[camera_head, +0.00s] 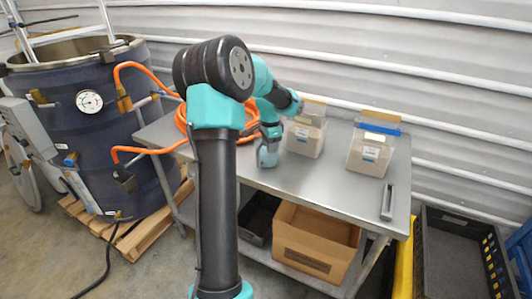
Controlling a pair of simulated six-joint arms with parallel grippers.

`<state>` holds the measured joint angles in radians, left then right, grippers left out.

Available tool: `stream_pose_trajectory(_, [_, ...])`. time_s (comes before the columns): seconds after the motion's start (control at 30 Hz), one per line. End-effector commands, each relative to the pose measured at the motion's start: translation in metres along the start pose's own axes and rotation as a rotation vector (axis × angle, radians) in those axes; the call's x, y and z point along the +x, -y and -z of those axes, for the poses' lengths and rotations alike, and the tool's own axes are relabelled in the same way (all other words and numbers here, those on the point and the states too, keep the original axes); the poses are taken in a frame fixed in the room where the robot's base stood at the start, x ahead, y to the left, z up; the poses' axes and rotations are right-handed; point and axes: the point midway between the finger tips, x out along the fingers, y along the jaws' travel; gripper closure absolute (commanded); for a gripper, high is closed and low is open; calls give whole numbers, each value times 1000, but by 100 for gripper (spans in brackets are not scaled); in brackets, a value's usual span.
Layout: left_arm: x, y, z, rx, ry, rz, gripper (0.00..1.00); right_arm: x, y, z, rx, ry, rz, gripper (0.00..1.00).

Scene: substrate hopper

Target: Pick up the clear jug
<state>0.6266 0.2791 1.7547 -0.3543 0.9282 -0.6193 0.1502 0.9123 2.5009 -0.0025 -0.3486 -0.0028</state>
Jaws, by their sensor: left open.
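Two clear containers with tan contents and white labels stand upright on the metal table. The nearer one to my gripper is a clear jug (305,138), partly hidden by my arm at its upper left. The other clear container (370,152), with a blue band near its top, stands farther right. I cannot tell for sure which one is the jug named in the task. My left gripper (268,158) is open, pointing down just left of the nearer container. It looks apart from it, and its fingers are small and hard to make out. My right gripper is not in view.
The metal table (330,185) has a grey handled tool (388,202) near its right end. An orange hose (182,118) runs from the dark drum (75,125) onto the table's left part. A cardboard box (315,240) sits on the lower shelf. The table's front middle is clear.

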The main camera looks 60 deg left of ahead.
Motion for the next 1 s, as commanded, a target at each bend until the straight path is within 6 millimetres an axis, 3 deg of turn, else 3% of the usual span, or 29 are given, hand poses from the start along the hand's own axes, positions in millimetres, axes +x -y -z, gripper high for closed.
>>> stream_pose_trajectory(0.07, [0,0,0,0,0,0,62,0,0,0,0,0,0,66])
stream_pose_trajectory(0.47, [0,0,0,0,0,0,100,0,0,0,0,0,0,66])
stream_pose_trajectory(1.0, [0,0,0,-1,2,-2,100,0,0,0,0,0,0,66])
